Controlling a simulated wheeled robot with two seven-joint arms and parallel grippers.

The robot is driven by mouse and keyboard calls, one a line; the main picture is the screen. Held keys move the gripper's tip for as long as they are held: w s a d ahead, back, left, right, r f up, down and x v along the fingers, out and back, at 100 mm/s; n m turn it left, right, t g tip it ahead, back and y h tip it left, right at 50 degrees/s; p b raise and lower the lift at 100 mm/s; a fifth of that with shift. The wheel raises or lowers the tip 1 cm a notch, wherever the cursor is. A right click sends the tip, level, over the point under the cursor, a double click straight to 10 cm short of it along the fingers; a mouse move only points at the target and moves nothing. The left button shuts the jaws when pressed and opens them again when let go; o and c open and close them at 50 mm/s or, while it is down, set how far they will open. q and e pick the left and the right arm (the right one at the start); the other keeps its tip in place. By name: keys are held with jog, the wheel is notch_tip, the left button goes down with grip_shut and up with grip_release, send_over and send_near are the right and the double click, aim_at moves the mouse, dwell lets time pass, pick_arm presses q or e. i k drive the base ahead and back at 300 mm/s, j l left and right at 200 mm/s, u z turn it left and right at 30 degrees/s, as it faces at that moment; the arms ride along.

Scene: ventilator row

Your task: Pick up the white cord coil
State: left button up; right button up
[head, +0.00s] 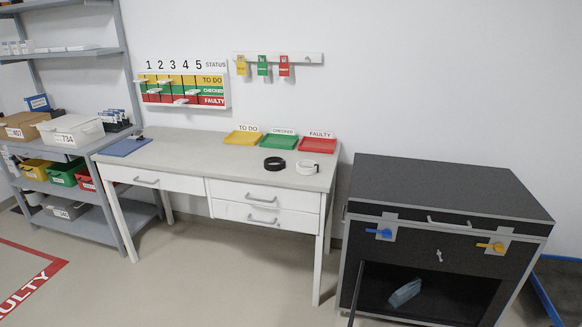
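The white cord coil (307,167) lies flat on the right part of the grey desk top (190,155), near its front right corner. A black coil (274,163) lies just to its left, apart from it. The red FAULTY tray (318,145) is right behind the white coil. Neither of my grippers shows in the head view.
Yellow (243,138) and green (279,142) trays stand at the desk's back. A blue mat (124,146) lies at its left end. A black cabinet (450,187) with an open lower compartment stands right of the desk. A loaded shelf (110,53) stands left. The desk's middle is clear.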

aim_at(303, 162)
jog(key=i+j+z, duration=0.1)
jog(key=j, duration=0.25)
jog(key=i+j, duration=0.3)
jog(key=i+j+z, duration=0.15)
jog(key=j, duration=0.3)
jog(key=i+j, duration=0.25)
jog(key=i+j+z, duration=0.15)
jog(key=j, duration=0.35)
